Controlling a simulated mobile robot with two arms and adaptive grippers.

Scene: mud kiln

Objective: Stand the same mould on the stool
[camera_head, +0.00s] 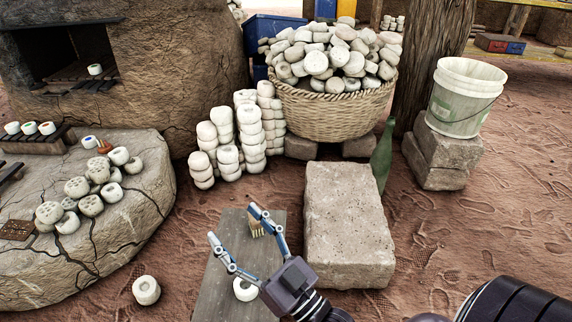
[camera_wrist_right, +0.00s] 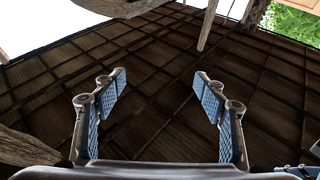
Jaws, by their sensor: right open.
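My right gripper (camera_head: 231,222) is open and empty over a grey flat-topped board (camera_head: 228,262), probably the stool's seat; its legs do not show. A white round mould (camera_head: 245,289) with a hollow top sits on the board's near part, partly hidden by the gripper. Another white mould (camera_head: 146,290) stands alone on the ground to the left. Which one is the task's mould I cannot tell. In the right wrist view the two fingers (camera_wrist_right: 157,88) are spread with nothing between them.
A pale stone block (camera_head: 348,225) stands right beside the board. A green bottle (camera_head: 382,160), stacked moulds (camera_head: 228,160) and a full wicker basket (camera_head: 330,115) are behind. A cracked clay platform (camera_head: 110,245) with several moulds is left. Sandy ground at right is free.

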